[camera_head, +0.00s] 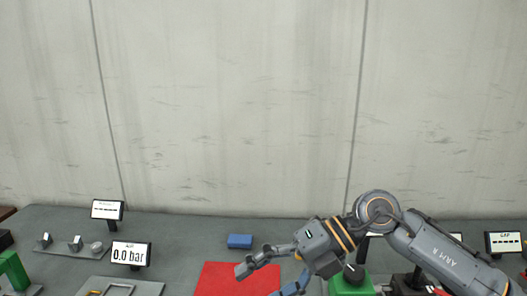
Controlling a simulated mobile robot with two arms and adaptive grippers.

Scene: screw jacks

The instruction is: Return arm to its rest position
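My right arm comes in from the right, and its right gripper (264,279) points left and down over a red mat (218,277). The two fingers are spread apart with nothing visible between them; the lower finger is partly cut off by the bottom edge. My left gripper is not in view. A green block with a black knob (352,284) sits just below the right wrist, partly hidden by it.
A blue block (240,241) lies behind the mat. A "0.0 bar" display (131,254), another small display (106,210) and small metal parts (75,243) stand at left. A green part (14,270) is far left. A display (503,243) stands at right. A concrete wall (230,110) closes the back.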

